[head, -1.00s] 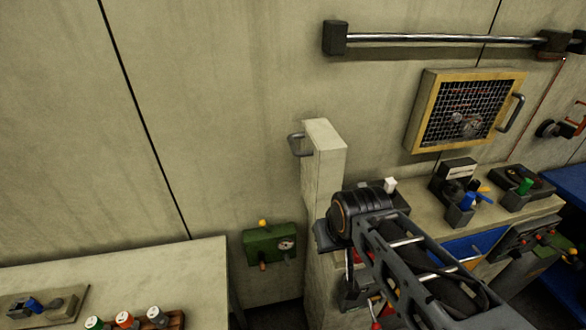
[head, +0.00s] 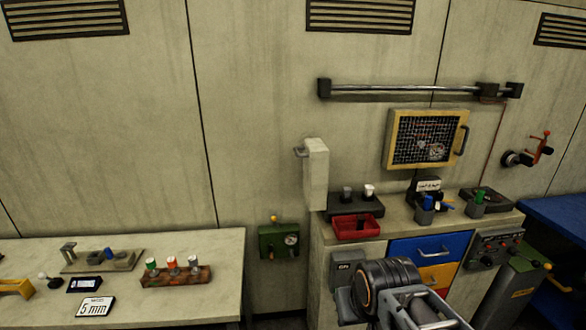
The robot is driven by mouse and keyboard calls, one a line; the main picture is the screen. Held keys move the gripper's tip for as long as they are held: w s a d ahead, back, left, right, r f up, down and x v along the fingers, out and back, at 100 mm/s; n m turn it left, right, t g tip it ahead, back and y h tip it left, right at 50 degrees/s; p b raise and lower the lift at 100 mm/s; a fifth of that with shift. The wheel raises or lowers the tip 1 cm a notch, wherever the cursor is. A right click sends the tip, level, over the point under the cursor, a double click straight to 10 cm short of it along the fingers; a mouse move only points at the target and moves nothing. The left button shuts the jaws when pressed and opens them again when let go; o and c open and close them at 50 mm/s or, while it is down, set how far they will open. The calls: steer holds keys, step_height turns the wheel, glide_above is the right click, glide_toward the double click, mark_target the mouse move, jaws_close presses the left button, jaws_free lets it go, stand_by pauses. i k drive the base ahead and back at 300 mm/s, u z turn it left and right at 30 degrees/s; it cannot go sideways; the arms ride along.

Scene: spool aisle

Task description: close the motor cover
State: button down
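No part is labelled as the motor cover, and I cannot tell for sure which it is. A pale upright panel (head: 316,175) with a small grey handle on its left stands at the back left of the cabinet top. A yellow-framed mesh guard (head: 395,140) with a dark handle on its right is on the wall, with a gauge-like part visible behind the mesh. My arm rises from the bottom edge, in front of the cabinet. Its thick black joint hides part of the cabinet front, and my gripper's fingers do not show.
The cabinet top (head: 400,214) holds a red tray (head: 356,228), small holders and a black base. Blue and yellow drawers (head: 425,250) are below. A green gauge box (head: 279,241) is on the wall left of the cabinet. A left bench (head: 215,305) carries several small items. A rail (head: 405,92) runs above.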

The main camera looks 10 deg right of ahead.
mark_target(316, 155)
steer(key=u, duration=0.5)
steer(key=i, duration=0.9)
steer(key=u, duration=0.85)
